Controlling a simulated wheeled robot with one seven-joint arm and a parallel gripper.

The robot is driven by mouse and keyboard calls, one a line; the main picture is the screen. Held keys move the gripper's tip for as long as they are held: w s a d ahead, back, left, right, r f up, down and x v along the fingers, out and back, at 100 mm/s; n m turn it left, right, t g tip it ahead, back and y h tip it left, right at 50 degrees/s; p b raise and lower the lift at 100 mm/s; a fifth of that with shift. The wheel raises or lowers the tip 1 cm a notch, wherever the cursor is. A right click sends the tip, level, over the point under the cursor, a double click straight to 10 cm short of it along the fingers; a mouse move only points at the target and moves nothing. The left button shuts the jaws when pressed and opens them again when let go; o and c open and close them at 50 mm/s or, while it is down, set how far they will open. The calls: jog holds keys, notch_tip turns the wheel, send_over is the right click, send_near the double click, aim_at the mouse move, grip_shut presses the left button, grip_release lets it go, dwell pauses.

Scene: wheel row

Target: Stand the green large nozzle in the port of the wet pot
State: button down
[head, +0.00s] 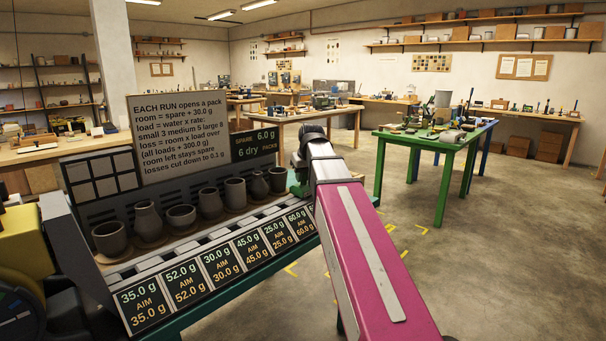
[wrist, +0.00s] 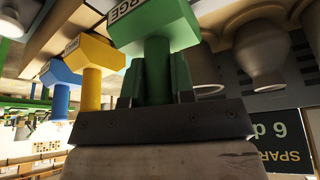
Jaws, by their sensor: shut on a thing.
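In the wrist view the green large nozzle (wrist: 152,28) has a block head with part of a label ending in "RGE" and a green stem. My gripper (wrist: 157,82) is shut on its stem. In the head view my arm hides the gripper, and a small green patch (head: 297,186) beside it may be part of the nozzle. Several dark pots (head: 181,217) stand in a row on the bench to the left of my arm. Which one is the wet pot, and its port, I cannot tell. Pots (wrist: 263,60) also show at the right of the wrist view.
A yellow nozzle (wrist: 95,52) and a blue nozzle (wrist: 59,74) stand beside the green one. Weight plates (head: 195,276) line the bench front. A rule board (head: 190,138) and a spare sign (head: 254,141) rise behind the pots. A green table (head: 425,140) stands beyond open floor.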

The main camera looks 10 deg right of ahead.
jog(key=c, duration=0.9)
grip_release()
jog(key=shift+r, duration=0.1)
jog(key=v, duration=1)
jog(key=shift+s+r, duration=0.25)
jog(key=shift+r, duration=0.05)
